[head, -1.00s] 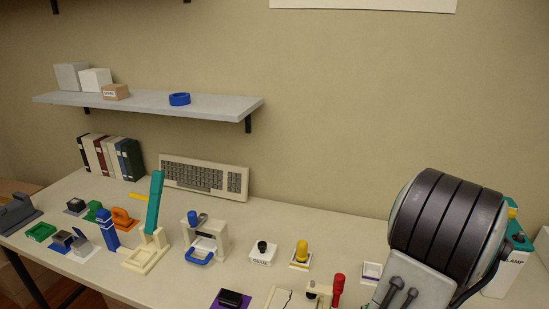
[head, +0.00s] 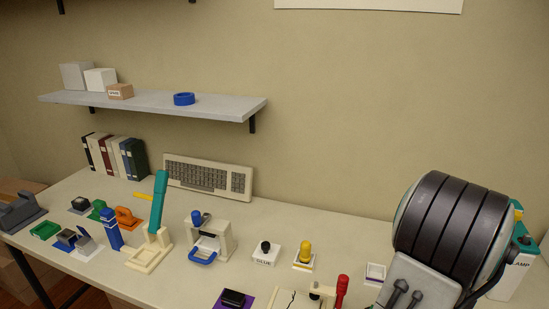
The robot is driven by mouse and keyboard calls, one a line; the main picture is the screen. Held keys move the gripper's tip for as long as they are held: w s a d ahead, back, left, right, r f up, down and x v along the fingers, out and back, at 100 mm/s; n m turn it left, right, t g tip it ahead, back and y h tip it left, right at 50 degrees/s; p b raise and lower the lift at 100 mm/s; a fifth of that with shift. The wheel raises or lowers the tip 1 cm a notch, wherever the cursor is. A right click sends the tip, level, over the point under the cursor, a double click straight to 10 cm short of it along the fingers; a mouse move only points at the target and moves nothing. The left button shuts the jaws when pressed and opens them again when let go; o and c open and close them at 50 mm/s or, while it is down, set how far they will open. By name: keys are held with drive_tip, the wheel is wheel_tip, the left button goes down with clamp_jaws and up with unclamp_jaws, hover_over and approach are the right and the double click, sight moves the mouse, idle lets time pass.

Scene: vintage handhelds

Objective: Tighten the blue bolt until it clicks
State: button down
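No part is clearly recognisable as a bolt at this size. Two blue parts stand out. One is an upright blue post (head: 112,230) at the left of the table. The other is a blue knob (head: 197,217) on top of a white frame (head: 225,238) with a blue handle (head: 203,258) low at its front. My gripper does not show. A large dark ribbed part at the right, which looks like my own arm, covers that part of the table.
A cream stand with a raised teal lever (head: 159,198) is between the two blue parts. A black-knobbed white box (head: 264,254), a yellow-topped button (head: 304,253) and a red handle (head: 341,291) stand to the right. A keyboard (head: 208,177) leans on the wall. A shelf (head: 150,104) hangs above.

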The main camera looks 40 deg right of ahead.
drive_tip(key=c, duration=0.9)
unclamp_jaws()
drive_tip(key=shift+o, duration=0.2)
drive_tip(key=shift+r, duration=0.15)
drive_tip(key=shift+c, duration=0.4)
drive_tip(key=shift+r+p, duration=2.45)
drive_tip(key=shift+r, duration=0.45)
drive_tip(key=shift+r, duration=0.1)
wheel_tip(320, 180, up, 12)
